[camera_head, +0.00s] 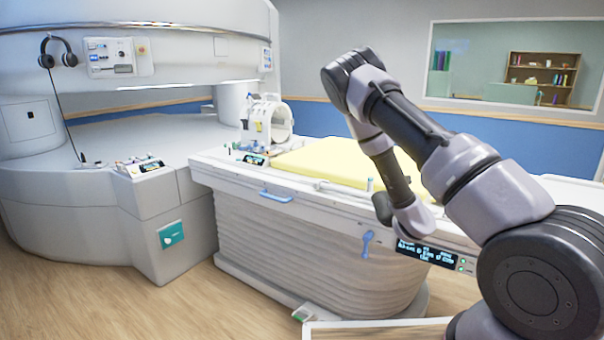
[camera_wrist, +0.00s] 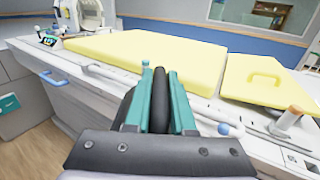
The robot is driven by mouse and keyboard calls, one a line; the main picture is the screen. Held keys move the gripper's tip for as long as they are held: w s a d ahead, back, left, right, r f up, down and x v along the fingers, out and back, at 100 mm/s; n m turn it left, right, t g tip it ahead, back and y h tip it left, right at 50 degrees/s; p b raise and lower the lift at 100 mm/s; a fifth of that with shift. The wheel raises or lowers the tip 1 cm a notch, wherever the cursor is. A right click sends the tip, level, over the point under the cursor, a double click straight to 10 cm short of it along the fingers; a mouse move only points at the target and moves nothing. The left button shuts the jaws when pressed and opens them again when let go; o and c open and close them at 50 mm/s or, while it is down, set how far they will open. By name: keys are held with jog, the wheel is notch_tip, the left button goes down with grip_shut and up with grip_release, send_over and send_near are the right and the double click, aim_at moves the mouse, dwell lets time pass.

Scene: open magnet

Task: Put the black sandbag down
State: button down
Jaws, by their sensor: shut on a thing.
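My gripper (camera_wrist: 159,72) shows in the wrist view with two teal fingers shut on the black sandbag (camera_wrist: 160,98). The sandbag's dark body shows between the fingers and just beyond them, in front of the patient table. The fingers hide part of it. I cannot tell whether it touches the table. The patient table (camera_head: 320,198) has a yellow pad (camera_head: 325,162) on top, which also fills the middle of the wrist view (camera_wrist: 200,53). In the head view my arm reaches over the table's near side, and neither the gripper nor the sandbag can be made out.
In the wrist view a second yellow pad with a handle (camera_wrist: 265,78) lies at the right, near an orange-topped post (camera_wrist: 290,118). A white coil (camera_head: 268,122) stands at the table's left end, by the magnet (camera_head: 130,55). A lit display (camera_head: 428,252) is on the table's side.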

aim_at(385, 215)
jog(key=shift+s+a+f+n+y, duration=0.2)
jog(key=shift+a+f+y, duration=0.1)
jog(key=shift+a+f, duration=0.1)
jog(key=shift+s+a+f+n+y, duration=0.2)
jog(key=shift+a+f+y, duration=0.1)
jog(key=shift+a, duration=0.1)
jog(key=shift+s+a, duration=0.15)
jog(key=shift+s, duration=0.05)
jog(key=s, duration=0.1)
jog(key=s+r, duration=0.1)
jog(key=s, duration=0.1)
jog(key=s+r, duration=0.1)
jog(key=s, duration=0.1)
jog(key=shift+a+r, duration=0.1)
jog(key=shift+a, duration=0.05)
jog(key=shift+w, duration=0.1)
